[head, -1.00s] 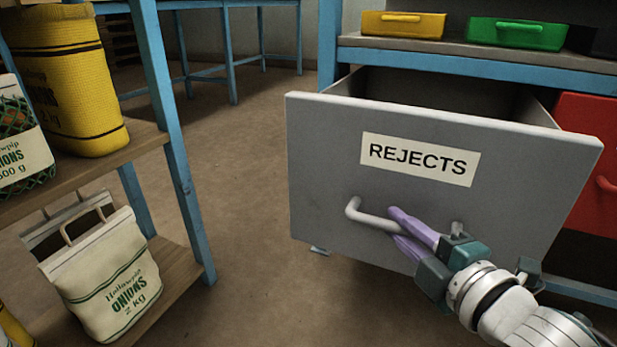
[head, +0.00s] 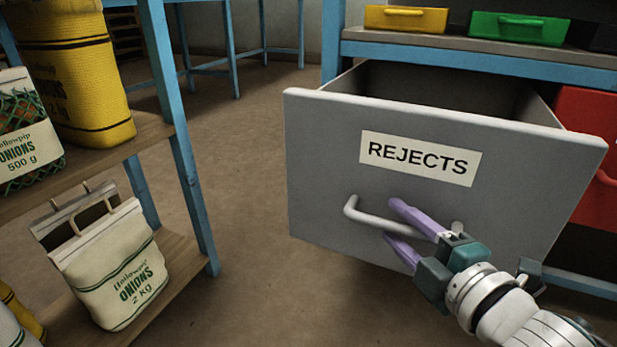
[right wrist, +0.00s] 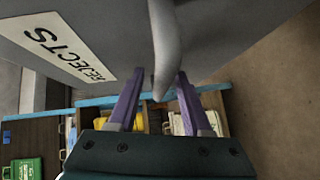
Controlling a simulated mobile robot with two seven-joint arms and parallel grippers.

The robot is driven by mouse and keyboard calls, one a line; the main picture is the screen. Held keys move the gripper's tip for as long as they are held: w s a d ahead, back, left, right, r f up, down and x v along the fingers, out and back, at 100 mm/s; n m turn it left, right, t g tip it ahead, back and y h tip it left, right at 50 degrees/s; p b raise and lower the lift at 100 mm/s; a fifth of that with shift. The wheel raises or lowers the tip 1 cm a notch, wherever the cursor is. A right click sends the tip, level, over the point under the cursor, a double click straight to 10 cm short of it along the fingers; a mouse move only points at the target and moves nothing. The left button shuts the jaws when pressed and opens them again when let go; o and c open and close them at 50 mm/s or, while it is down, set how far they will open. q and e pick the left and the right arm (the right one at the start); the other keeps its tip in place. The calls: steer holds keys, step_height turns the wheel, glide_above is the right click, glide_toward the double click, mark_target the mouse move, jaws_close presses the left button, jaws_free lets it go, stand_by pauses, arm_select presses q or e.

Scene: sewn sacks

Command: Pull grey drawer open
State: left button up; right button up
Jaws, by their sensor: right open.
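The grey drawer (head: 330,180) stands pulled well out from its bench, with the label "REJECTS" on its front and its inside showing from above. Its pale bar handle (head: 368,217) runs across the front below the label. My right gripper (head: 393,221) is open at the handle, with one purple finger above the bar and the other below it. In the right wrist view the handle (right wrist: 164,45) lies between the spread fingers (right wrist: 161,75), with gaps on both sides. My left gripper is not in view.
A red drawer (head: 592,150) is beside the grey one on the right. Yellow (head: 405,19) and green (head: 519,28) bins sit on the bench above. A shelf (head: 182,262) with onion sacks (head: 120,270) stands at left. Floor between is clear.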

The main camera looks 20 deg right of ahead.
steer(key=s+r+p, duration=0.1)
steer(key=s+p, duration=0.3)
steer(key=s, duration=0.5)
steer(key=shift+s+a+r, duration=0.25)
steer(key=shift+s+a, duration=0.05)
steer(key=shift+s, duration=0.1)
